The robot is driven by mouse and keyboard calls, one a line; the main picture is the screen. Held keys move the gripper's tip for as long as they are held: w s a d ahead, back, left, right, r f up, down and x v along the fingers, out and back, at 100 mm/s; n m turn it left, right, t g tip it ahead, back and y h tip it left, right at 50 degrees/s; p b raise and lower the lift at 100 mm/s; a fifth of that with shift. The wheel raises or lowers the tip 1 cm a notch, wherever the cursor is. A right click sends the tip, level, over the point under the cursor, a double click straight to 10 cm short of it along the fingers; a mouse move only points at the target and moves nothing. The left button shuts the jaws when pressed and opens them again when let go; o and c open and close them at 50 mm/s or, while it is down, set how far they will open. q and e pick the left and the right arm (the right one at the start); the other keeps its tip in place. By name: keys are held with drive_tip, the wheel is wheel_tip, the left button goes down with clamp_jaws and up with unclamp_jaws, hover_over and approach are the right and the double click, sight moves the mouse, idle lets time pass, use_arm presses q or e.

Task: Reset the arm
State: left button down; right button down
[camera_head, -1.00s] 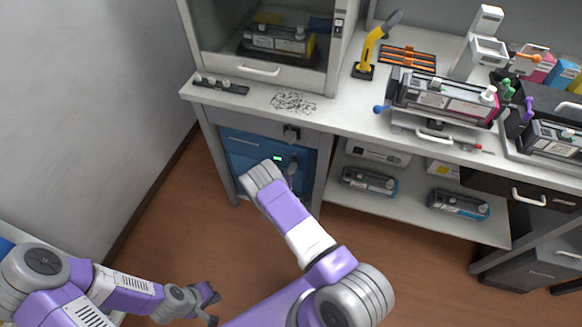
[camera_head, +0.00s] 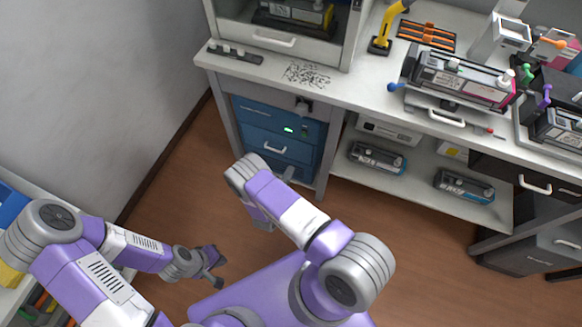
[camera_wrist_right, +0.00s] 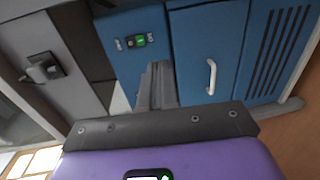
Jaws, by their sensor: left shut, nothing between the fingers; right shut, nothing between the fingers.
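My right arm reaches out in front of the bench, and its wrist bends down over the floor in the head view. My right gripper (camera_wrist_right: 157,85) shows in the right wrist view with its fingers together and empty, in front of a blue cabinet (camera_wrist_right: 207,50). In the head view that gripper is mostly hidden by its own arm. My left gripper (camera_head: 212,265) is low at the left over the brown floor, shut and holding nothing. Neither gripper visibly holds a toner cartridge.
A pink-striped toner cartridge (camera_head: 463,77) sits on the bench. Two more, a left one (camera_head: 377,156) and a right one (camera_head: 465,186), lie on the shelf below. Dark powder (camera_head: 307,75) marks the benchtop (camera_head: 350,88). The blue cabinet (camera_head: 255,121) stands close beyond my right arm.

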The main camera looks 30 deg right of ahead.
idle(0.5)
drive_tip(key=s+a+r+m+g+y+p, duration=0.3)
drive_tip(key=s+a+r+m+g+y, duration=0.2)
drive_tip(key=s+a+y, duration=0.2)
drive_tip(key=s+a+r+m+g+y+p, duration=0.3)
drive_tip(key=s+a+r+m+g+y, duration=0.2)
drive_tip(key=s+a+y, duration=0.3)
drive_tip(key=s+y, duration=0.2)
drive_tip(key=s, duration=0.1)
drive_tip(key=shift+s+r+m, duration=0.3)
